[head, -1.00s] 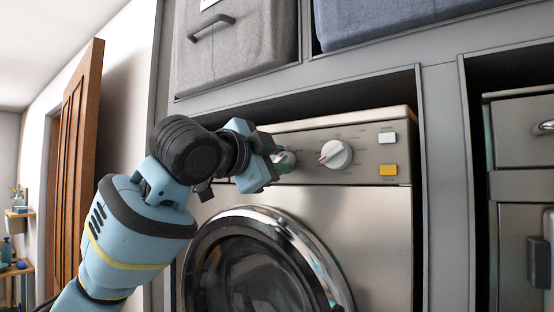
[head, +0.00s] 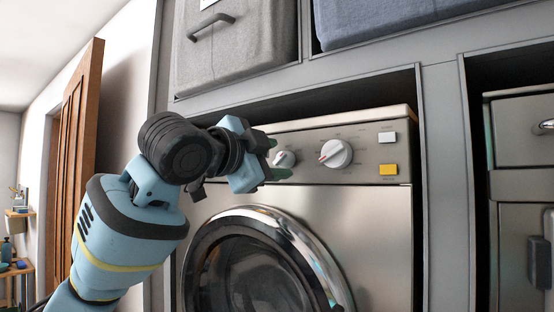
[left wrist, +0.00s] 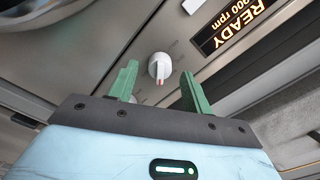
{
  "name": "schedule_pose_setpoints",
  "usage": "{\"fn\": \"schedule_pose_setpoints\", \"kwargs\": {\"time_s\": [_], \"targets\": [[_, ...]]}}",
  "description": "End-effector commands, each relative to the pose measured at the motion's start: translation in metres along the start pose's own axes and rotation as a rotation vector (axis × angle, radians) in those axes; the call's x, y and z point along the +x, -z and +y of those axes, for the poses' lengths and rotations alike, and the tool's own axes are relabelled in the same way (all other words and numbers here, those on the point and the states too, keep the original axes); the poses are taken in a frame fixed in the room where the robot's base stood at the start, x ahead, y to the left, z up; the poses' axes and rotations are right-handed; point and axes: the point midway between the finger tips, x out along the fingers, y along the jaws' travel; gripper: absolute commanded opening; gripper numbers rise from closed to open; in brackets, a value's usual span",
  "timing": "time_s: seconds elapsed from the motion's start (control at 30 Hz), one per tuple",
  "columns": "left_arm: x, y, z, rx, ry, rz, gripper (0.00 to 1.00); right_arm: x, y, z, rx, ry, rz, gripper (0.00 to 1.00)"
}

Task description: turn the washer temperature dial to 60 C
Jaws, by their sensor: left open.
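The washer (head: 385,230) has two white dials on its steel panel. The left, smaller dial (head: 284,159) is partly beside my gripper. The right, larger dial (head: 336,154) has a red pointer mark on its left side. I cannot read the scale marks, so which dial sets temperature is unclear. My left gripper (head: 275,160) is open, its green fingers just in front of the left dial and apart from it. In the left wrist view, a white dial with a red mark (left wrist: 160,67) sits ahead of the gap between the green fingers (left wrist: 157,86). My right gripper is not in view.
A white button (head: 387,137) and a yellow button (head: 388,170) are on the panel's right. The round door (head: 325,255) is below. Cabinet frames surround the washer, with fabric bins (head: 245,50) above. A display reading READY (left wrist: 240,22) shows in the left wrist view.

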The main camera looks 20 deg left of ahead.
Motion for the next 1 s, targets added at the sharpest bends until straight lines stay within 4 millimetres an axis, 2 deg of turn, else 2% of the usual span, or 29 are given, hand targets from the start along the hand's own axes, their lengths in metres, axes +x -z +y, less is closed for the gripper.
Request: {"fn": "schedule_pose_setpoints", "kwargs": {"time_s": [0.2, 0.4, 0.57, 1.0], "targets": [[-0.036, 0.0, 0.0, 0.003, 0.003, 0.001, 0.5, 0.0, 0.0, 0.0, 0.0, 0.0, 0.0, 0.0], [-0.058, -0.001, 0.0, 0.001, 0.001, -0.001, 0.5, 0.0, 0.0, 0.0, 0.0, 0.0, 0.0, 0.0], [-0.063, 0.0, 0.001, 0.002, 0.0, -0.001, 0.5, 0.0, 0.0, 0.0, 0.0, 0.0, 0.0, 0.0], [-0.063, 0.0, 0.001, 0.002, 0.0, -0.001, 0.5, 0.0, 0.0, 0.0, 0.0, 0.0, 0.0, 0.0]]}}
